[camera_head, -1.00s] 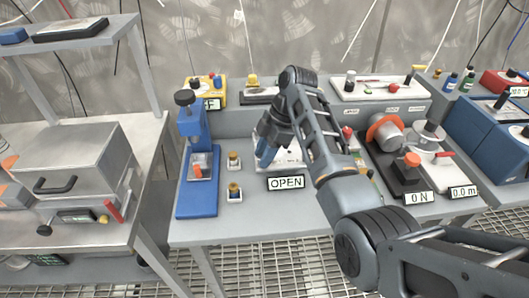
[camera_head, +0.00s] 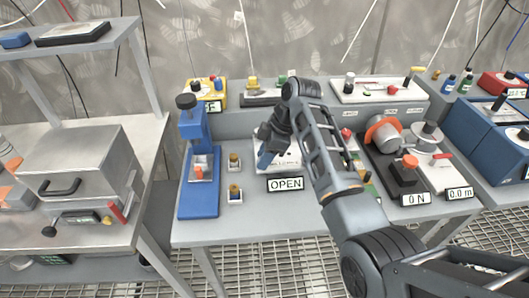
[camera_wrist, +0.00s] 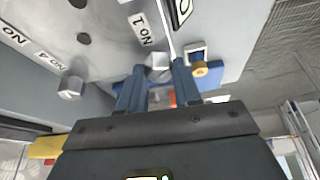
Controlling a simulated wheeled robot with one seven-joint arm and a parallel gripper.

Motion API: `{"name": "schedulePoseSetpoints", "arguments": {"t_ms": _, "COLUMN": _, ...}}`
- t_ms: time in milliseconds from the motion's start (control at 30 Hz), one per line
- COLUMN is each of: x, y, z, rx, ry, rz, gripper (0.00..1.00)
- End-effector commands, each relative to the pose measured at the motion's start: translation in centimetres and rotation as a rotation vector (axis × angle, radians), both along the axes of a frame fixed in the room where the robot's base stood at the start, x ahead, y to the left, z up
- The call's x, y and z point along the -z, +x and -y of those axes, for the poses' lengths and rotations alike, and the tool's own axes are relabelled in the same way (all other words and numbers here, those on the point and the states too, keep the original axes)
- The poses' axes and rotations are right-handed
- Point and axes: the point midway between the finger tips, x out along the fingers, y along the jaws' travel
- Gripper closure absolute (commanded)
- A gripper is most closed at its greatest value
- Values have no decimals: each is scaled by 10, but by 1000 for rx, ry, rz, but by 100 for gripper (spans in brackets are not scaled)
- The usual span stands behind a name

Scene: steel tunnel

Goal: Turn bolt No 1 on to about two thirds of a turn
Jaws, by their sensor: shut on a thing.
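Bolt No 1 (camera_wrist: 158,66) is a pale metal bolt head beside the label "NO.1" (camera_wrist: 141,30) in the wrist view. My gripper (camera_wrist: 156,76) has its two blue fingers on either side of this bolt and is shut on it. In the head view my gripper (camera_head: 267,158) points down at the white plate (camera_head: 290,157); the bolt there is hidden by my gripper and arm. Another bolt (camera_wrist: 71,86) stands on the plate near the label "NO 4" (camera_wrist: 48,57), apart from my fingers. The bolt's turn angle cannot be read.
A sign "OPEN" (camera_head: 285,184) stands in front of the plate. A blue press (camera_head: 197,165) and two small brass-topped pieces (camera_head: 234,161) are to the left. An orange-rimmed cylinder (camera_head: 384,135) and a "0 N" display (camera_head: 415,198) are to the right.

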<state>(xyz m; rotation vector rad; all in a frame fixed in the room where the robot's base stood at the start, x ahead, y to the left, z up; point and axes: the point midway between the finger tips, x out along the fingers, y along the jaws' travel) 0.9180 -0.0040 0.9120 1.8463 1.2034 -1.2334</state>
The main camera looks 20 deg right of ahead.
Motion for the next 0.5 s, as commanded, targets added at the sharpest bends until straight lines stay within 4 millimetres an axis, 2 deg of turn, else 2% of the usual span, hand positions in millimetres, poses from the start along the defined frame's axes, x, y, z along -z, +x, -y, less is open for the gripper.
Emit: {"name": "schedulePoseSetpoints", "arguments": {"t_ms": 500, "x": 0, "y": -3, "z": -2, "rx": 490, "ry": -1, "rz": 0, "gripper": 98}}
